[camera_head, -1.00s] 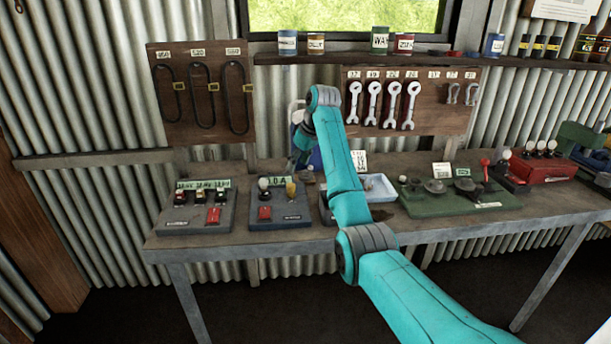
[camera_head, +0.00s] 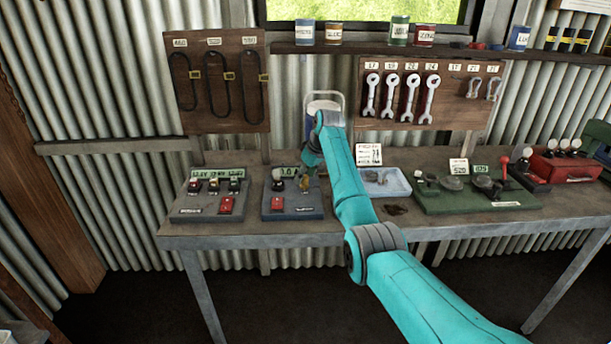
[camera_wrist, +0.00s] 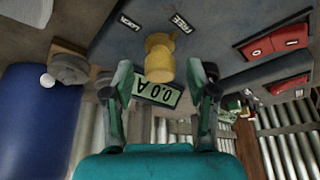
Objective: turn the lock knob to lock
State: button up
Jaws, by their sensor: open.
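The yellow lock knob (camera_wrist: 159,57) sits on a grey panel (camera_wrist: 105,45), between a LOCK label (camera_wrist: 130,22) and a FREE label (camera_wrist: 181,23) in the wrist view. In the head view the knob (camera_head: 305,184) is small under my gripper, on the second panel from the left (camera_head: 292,213).
The panel has a lit display (camera_wrist: 158,91) and a red switch (camera_wrist: 275,42). A blue container (camera_wrist: 30,115) stands close by. On the bench, a three-lever panel (camera_head: 205,213) is left and a pale blue tray (camera_head: 395,187) right.

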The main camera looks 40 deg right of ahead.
grip_shut()
dwell(0.4)
jog(key=n, duration=0.2)
jog(key=n+y, duration=0.1)
jog(key=n, duration=0.1)
jog(key=shift+w+d+g+y, duration=0.1)
jog(key=shift+g+y, duration=0.2)
jog(key=shift+n+y, duration=0.3)
jog(key=shift+n, duration=0.7)
jog(key=shift+w+d+n, duration=0.1)
jog(key=shift+n, duration=0.2)
jog(key=shift+n+g+y, duration=0.3)
jog(key=shift+n, duration=0.2)
